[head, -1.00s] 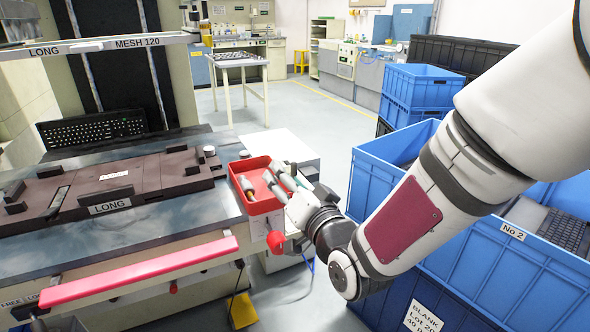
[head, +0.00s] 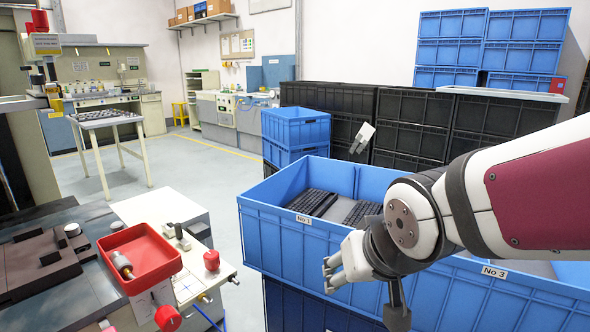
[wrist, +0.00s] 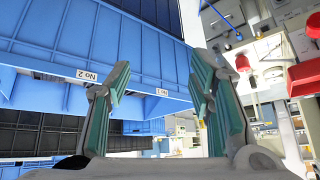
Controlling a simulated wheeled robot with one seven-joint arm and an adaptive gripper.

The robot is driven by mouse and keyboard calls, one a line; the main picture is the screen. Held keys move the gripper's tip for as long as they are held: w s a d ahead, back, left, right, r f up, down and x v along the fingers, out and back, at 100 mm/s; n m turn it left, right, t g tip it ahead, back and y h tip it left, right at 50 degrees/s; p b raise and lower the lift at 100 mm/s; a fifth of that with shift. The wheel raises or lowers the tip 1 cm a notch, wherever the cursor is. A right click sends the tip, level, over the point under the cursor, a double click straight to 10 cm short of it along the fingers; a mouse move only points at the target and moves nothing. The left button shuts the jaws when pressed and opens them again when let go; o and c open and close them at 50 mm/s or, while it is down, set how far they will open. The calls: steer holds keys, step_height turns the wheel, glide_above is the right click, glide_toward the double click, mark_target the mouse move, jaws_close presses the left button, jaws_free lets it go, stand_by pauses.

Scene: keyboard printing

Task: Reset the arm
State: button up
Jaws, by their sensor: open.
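My gripper (head: 331,273) is open in the head view, at the end of my white arm, in front of the near side of the blue crate labelled No 1 (head: 262,238). It is to the right of the press table and apart from the red tray. In the wrist view my gripper (wrist: 160,70) shows its two green-padded fingers spread, with nothing between them. The blue crate side (wrist: 45,55) lies beyond them, its labels upside down.
The red tray (head: 172,262) with a tool in it sits on the table's right edge, near a red knob (head: 211,260). Keyboards (head: 312,203) lie in the blue crate. Black crates (head: 410,125) are stacked behind. Clear floor (head: 215,165) lies at centre left.

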steer(key=s+d+m+g+h, duration=0.1)
steer(key=s+d+g, duration=0.3)
steer(key=s, duration=0.8)
steer(key=s+d+m+g, duration=0.1)
steer(key=s+d+g, duration=0.1)
steer(key=s+d, duration=0.75)
steer(key=s+a+r+t+p, duration=0.1)
steer(key=r+p, duration=0.8)
steer(key=r, duration=0.1)
steer(key=s+a+r+t+p, duration=0.1)
steer(key=a+r+t+p, duration=0.1)
steer(key=r+p, duration=0.6)
steer(key=shift+r+n+p, duration=0.3)
steer(key=shift+r+p, duration=0.05)
steer(key=shift+r, duration=0.6)
